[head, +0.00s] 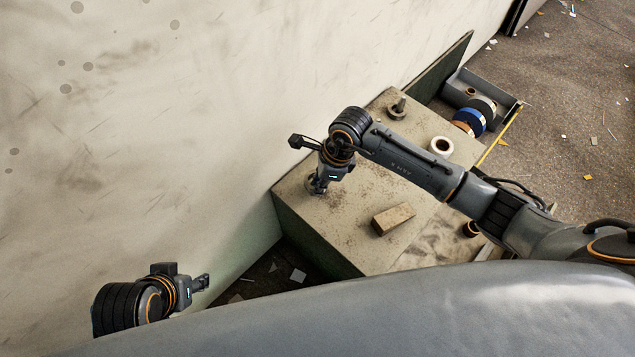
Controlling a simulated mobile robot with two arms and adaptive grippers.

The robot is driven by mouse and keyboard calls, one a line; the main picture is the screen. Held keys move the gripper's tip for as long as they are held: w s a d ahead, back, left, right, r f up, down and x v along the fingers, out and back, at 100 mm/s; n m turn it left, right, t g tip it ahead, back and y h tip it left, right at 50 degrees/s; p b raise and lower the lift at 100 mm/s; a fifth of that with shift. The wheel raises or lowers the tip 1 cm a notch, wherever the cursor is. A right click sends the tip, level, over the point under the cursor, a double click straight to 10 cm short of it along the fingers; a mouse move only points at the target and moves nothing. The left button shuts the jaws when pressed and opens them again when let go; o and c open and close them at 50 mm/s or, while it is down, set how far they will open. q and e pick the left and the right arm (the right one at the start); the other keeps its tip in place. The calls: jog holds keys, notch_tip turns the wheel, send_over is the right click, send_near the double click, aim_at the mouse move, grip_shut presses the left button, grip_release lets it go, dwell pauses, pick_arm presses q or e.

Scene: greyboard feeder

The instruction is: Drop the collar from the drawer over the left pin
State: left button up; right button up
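My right gripper (316,187) points down close above the left end of the worktop. Something round and grey shows at its fingertips; I cannot tell whether it is a collar, a pin base or finger parts. The left pin is not clearly visible and may be hidden by this gripper. Another dark upright pin (398,106) stands on a round base at the back of the worktop. My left gripper (204,282) is off the worktop at lower left, near the wall, its fingers too small to read. A small brown ring (472,229) lies at the worktop's right front edge.
On the worktop (350,235) are a tan block (393,219) and a pale ring-shaped roll (442,147). A grey tray (452,91) at the back right holds several rolls, one of them blue (471,121). A pale wall (190,120) borders the left side.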

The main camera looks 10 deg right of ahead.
jog(key=shift+w+d+f, duration=0.1)
jog(key=shift+w+d, duration=0.2)
jog(key=shift+d, duration=0.25)
jog(key=shift+r, duration=0.3)
jog(key=a+v, duration=0.1)
jog(key=v, duration=1)
jog(key=shift+s+r, duration=0.3)
jog(key=shift+s, duration=0.05)
jog(key=shift+f, duration=0.1)
